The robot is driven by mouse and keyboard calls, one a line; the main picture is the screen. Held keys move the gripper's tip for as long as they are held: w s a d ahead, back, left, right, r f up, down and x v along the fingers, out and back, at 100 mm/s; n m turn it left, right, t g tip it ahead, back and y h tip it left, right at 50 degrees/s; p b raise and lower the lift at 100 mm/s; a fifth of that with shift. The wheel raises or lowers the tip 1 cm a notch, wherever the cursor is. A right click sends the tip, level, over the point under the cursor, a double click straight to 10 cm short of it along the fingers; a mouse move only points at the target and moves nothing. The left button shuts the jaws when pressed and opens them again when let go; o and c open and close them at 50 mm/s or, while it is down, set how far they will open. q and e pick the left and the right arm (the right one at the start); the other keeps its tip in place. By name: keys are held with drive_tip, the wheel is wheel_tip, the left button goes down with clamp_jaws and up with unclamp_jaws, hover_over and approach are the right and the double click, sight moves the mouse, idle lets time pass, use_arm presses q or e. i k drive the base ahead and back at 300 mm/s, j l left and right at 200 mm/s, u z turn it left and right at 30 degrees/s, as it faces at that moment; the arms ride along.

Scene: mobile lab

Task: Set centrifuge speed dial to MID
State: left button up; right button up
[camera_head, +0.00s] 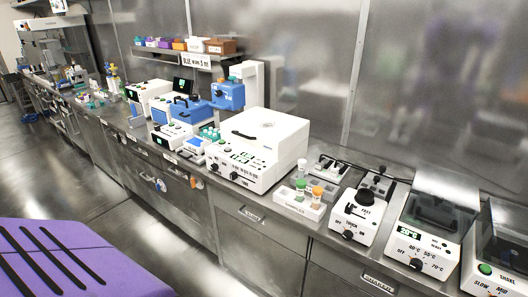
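The likely centrifuge is the large white box (277,138), on the steel counter right of the picture's middle. Its lid looks shut, with a dark handle and a small round window on top. Its front panel carries small dark markings, a black knob (214,167) at the left and another black knob (234,176) further right. The lettering is too small to read, so I cannot tell which knob is the speed dial or where it points. Neither of my grippers shows.
A white rack with capped tubes (300,209) stands right of the box. Blue-and-white instruments (180,134) crowd the left. Open floor (190,240) lies before the counter.

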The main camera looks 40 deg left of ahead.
sight(213, 167)
drive_tip(key=u, duration=1.6)
